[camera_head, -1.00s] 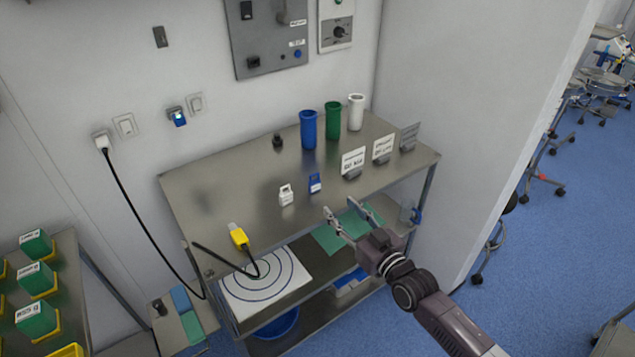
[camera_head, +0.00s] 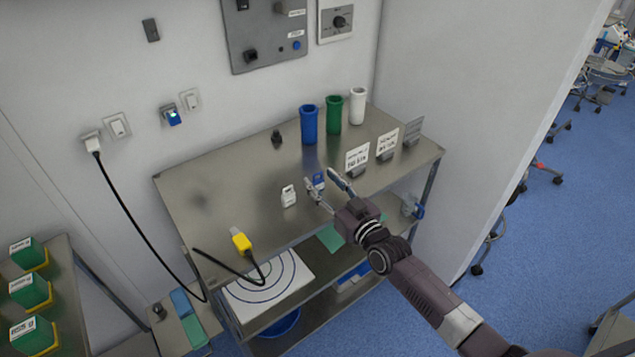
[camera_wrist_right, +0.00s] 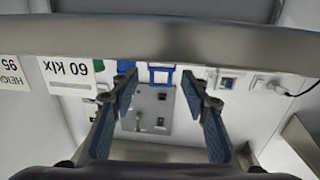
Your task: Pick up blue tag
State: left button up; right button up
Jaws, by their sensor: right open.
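The blue tag (camera_head: 318,181) stands on the metal table near its front edge, right of a similar white tag (camera_head: 288,196). My right gripper (camera_head: 327,183) is open at the front edge, its fingers reaching toward the blue tag and partly overlapping it in the head view. In the right wrist view, the blue tag (camera_wrist_right: 161,75) shows between the open fingers of my gripper (camera_wrist_right: 162,80), beyond the table edge. I cannot tell whether a finger touches it. My left gripper is not in view.
The metal table (camera_head: 230,195) holds blue (camera_head: 309,125), green (camera_head: 333,113) and white (camera_head: 357,105) cups at the back. Label cards, including one marked 60 (camera_wrist_right: 67,72), stand to the right.

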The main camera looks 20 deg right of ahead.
jog(key=shift+x, duration=1.35)
jog(key=c, duration=0.9)
jog(key=shift+c, duration=0.2)
notch_tip(320, 180, up, 20)
jog(key=shift+p, duration=0.3)
